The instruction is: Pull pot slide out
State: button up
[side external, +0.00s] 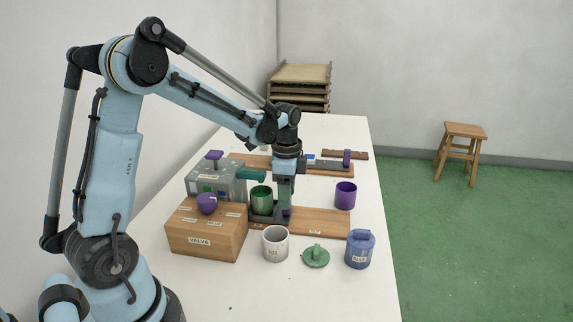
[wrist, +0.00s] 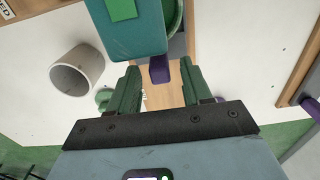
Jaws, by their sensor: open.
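The pot slide is a dark grey carriage (side external: 262,217) on a wooden board, with a small purple handle (side external: 287,212) at its right end. A green pot (side external: 261,198) stands on the slide; part of its rim shows in the wrist view (wrist: 175,18). My gripper (side external: 285,203) points down at the slide's handle end. In the wrist view its two green fingers (wrist: 160,75) are open, and the purple handle (wrist: 159,70) shows between their tips. I cannot tell whether either finger touches it. A teal spout (wrist: 136,30) hides much of the pot in that view.
A wooden valve box (side external: 206,236) with a purple knob and a grey tank (side external: 221,187) stand left of the slide. A white mug (side external: 276,244), a green lid (side external: 316,257), a blue jar (side external: 360,250) and a purple cup (side external: 346,195) stand around. The board's right part (side external: 325,222) is clear.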

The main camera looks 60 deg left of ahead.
jog(key=shift+f, duration=1.65)
jog(key=shift+c, duration=0.5)
grip_shut()
